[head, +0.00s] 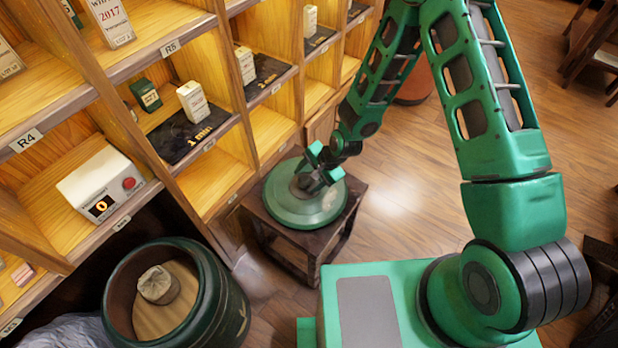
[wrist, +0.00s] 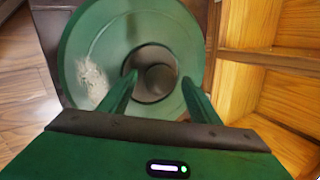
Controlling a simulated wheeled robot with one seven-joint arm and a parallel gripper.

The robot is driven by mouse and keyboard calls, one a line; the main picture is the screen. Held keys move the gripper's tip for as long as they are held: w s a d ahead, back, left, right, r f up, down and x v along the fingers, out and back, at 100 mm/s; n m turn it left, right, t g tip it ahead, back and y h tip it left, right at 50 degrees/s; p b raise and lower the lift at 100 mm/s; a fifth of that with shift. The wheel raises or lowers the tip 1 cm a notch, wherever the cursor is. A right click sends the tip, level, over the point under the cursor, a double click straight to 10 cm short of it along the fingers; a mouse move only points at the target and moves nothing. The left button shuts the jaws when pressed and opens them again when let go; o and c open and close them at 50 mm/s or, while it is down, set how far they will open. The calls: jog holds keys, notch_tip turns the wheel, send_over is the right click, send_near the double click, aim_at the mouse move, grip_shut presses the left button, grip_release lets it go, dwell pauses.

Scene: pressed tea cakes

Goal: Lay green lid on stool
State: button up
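The green lid (head: 286,207) lies flat on the dark wooden stool (head: 345,222), covering most of its top. In the wrist view the lid (wrist: 85,50) is a round green disc with a pale worn patch and a dark round knob (wrist: 158,78) at its middle. My gripper (head: 322,172) is low over the lid's centre. In the wrist view my gripper (wrist: 160,78) has its fingers apart, one on each side of the knob, with a gap showing beside it. I cannot tell the exact height of the fingertips against the knob.
An open green barrel (head: 232,297) with a wrapped bundle (head: 159,285) inside stands at the lower left. Wooden shelves (head: 215,170) with boxes, dark mats and a white device (head: 101,185) line the left. Open wooden floor (head: 400,200) lies right of the stool.

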jog(key=v, duration=1.2)
jog(key=s+d+r+n+h, duration=0.1)
jog(key=s+d+r+h, duration=0.1)
jog(key=d+r, duration=0.75)
jog(key=s+d+r+n+h, duration=0.2)
jog(key=d+r, duration=0.4)
jog(key=d, duration=0.7)
jog(key=s+d+r, duration=0.3)
jog(key=s+r, duration=0.1)
jog(key=s, duration=0.3)
jog(key=s+d+r+g, duration=0.1)
jog(key=s+d+r, duration=0.3)
jog(key=s, duration=0.3)
jog(key=s+d+r+g, duration=0.1)
jog(key=s+d+r, duration=0.3)
jog(key=s, duration=0.4)
jog(key=shift+r, duration=0.85)
